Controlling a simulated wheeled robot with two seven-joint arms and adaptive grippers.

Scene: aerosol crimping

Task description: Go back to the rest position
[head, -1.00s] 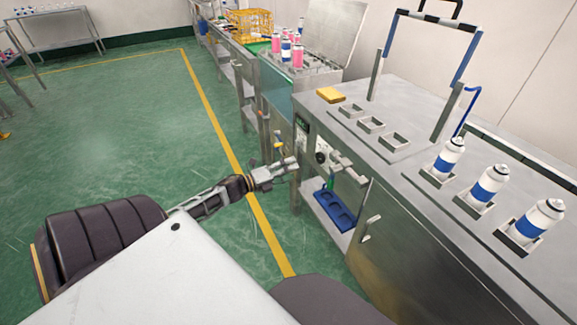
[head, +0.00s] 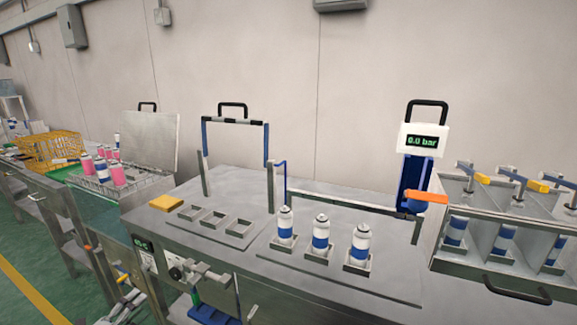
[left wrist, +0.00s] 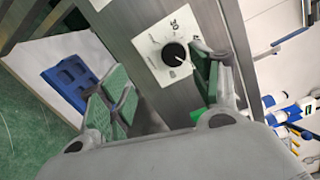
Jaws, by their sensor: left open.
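My right gripper is in neither view.
White and blue cans (head: 321,235) stand upright in holders on the bench, beside empty holders (head: 215,222). A gauge (head: 423,142) reads 0.0 bar. A clamp station (head: 490,270) is at the right. A blue tray (left wrist: 70,75) lies below the bench.

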